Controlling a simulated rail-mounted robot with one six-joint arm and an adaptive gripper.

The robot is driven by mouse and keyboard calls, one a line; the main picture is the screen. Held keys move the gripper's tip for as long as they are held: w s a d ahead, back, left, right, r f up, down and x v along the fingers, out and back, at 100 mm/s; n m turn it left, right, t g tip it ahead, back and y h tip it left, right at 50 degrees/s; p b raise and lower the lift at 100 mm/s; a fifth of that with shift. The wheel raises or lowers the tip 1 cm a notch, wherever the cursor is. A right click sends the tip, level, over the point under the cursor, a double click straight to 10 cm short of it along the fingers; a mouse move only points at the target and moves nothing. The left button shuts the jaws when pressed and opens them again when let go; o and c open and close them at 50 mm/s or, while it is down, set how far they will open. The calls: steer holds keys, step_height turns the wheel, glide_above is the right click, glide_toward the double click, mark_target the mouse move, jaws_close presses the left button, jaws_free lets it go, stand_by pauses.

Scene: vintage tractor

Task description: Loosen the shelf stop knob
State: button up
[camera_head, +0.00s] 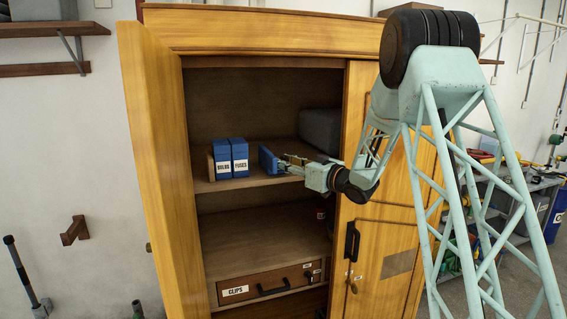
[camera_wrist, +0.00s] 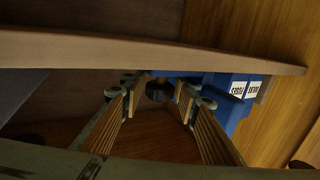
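My gripper (camera_head: 290,163) reaches into the open cabinet at the front of the upper shelf (camera_head: 255,182). In the wrist view its two ribbed fingers (camera_wrist: 158,98) stand apart. A dark round piece, which looks like the knob (camera_wrist: 158,91), shows in the gap between the fingertips. I cannot tell whether it lies between the tips or just beyond them, and no contact is visible. A blue upright piece (camera_head: 268,159) stands just left of the fingertips in the head view; it may be the shelf stop. My gripper hides the knob in the head view.
Blue boxes marked BULBS (camera_head: 222,160) and FUSES (camera_head: 240,157) stand left on the shelf. A grey object (camera_head: 320,129) sits at the back right. The left door (camera_head: 155,150) is open; the right door (camera_head: 385,240) is close to my arm. A CLIPS drawer (camera_head: 270,285) is below.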

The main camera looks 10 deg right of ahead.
steer(key=shift+c, duration=0.9)
steer(key=c, duration=0.4)
steer(key=shift+w+r+n+g+y+p, duration=0.15)
steer(key=shift+n+g+y+p, duration=0.5)
steer(key=shift+n+g+y, duration=0.35)
steer(key=shift+n+g+y+p, duration=0.4)
steer(key=shift+g+y, duration=0.1)
steer(key=shift+y, duration=0.2)
steer(key=o, duration=0.6)
